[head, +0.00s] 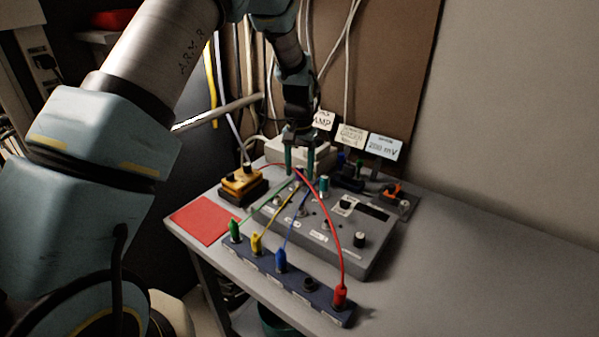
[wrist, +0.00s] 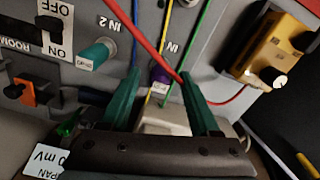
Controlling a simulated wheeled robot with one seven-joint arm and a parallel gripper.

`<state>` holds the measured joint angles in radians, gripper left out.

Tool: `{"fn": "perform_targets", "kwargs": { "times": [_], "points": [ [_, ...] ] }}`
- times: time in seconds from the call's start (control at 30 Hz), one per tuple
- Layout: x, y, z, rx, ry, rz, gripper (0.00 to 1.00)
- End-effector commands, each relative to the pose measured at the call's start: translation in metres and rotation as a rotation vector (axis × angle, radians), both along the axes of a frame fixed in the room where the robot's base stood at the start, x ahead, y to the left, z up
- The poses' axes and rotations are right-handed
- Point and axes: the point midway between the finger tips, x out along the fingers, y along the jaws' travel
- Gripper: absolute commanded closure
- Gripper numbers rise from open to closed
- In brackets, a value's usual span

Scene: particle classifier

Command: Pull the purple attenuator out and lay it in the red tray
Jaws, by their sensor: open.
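The purple attenuator (wrist: 159,73) is plugged into the grey unit beside the IN label in the wrist view. A yellow cable and a green cable run by it, and a red cable crosses close over it, hiding part of it. My gripper (wrist: 160,80) is open, with one finger on each side of the attenuator; I cannot tell whether they touch it. In the head view my gripper (head: 299,174) points down at the back of the grey unit, and the attenuator is hard to make out between the fingers. The red tray (head: 204,219) lies flat and empty at the table's left.
A teal attenuator (wrist: 97,54) sits at IN 2, left of my gripper. A yellow box (head: 243,183) stands behind the tray. A dark socket strip (head: 265,263) with several coloured plugs lies in front of the grey unit (head: 378,250). The table's right side is clear.

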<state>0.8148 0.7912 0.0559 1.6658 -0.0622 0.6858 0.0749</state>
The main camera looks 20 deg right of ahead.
Motion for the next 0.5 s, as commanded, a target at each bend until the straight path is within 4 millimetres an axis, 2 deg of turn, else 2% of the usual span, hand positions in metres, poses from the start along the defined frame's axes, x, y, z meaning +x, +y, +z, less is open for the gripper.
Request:
{"fn": "perform_targets", "kwargs": {
  "times": [0.13,0.5],
  "points": [
    [0.0000,0.0000,-0.0001,0.000,0.000,0.000,0.37],
    [0.0000,0.0001,0.0002,0.000,0.000,0.000,0.79]
  ]
}}
